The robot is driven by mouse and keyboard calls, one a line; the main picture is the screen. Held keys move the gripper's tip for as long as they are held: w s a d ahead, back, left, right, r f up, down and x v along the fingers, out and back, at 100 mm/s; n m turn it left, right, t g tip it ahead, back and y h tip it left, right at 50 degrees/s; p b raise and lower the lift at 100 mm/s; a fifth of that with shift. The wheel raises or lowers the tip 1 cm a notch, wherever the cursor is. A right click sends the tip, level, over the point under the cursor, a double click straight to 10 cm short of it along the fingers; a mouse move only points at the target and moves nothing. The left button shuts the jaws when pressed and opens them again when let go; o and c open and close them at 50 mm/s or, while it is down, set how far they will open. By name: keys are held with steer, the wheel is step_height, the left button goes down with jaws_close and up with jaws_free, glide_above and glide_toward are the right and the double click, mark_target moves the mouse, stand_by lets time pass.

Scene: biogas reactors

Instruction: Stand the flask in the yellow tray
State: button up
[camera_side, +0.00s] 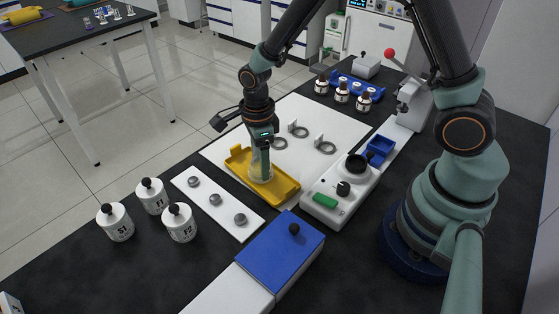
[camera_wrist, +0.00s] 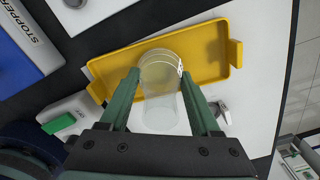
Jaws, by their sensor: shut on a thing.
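The yellow tray (camera_side: 284,190) lies on the white board near the middle of the bench, and it fills the upper part of the wrist view (camera_wrist: 215,50). The clear glass flask (camera_side: 262,170) is upright over the tray's middle. In the wrist view the flask (camera_wrist: 160,85) shows between my two green fingers. My gripper (camera_side: 261,158) is shut on the flask from above, and it also shows in the wrist view (camera_wrist: 162,92). The flask's base appears at the tray floor, but I cannot tell whether it touches.
A white device with a black ring (camera_side: 356,166) stands right of the tray. A white strip with grey discs (camera_side: 217,200) lies to its left, beside several white bottles (camera_side: 180,222). A blue-lidded box (camera_side: 281,252) stands in front. Brown bottles (camera_side: 342,92) stand behind.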

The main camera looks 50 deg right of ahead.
steer(key=shift+f, duration=0.15)
steer(key=o, duration=1.5)
steer(key=shift+c, duration=0.2)
step_height(320, 180, up, 12)
steer(key=s+d+r+n+t, duration=0.2)
steer(key=s+d+r+n, duration=0.1)
steer(key=n, duration=0.8)
steer(key=s+d+r+n+t, duration=0.3)
steer(key=r+n, duration=0.4)
steer(key=n, duration=0.5)
steer(key=shift+s+d+r+n+t, duration=0.35)
steer(key=shift+s+d, duration=0.4)
steer(key=shift+s, duration=0.45)
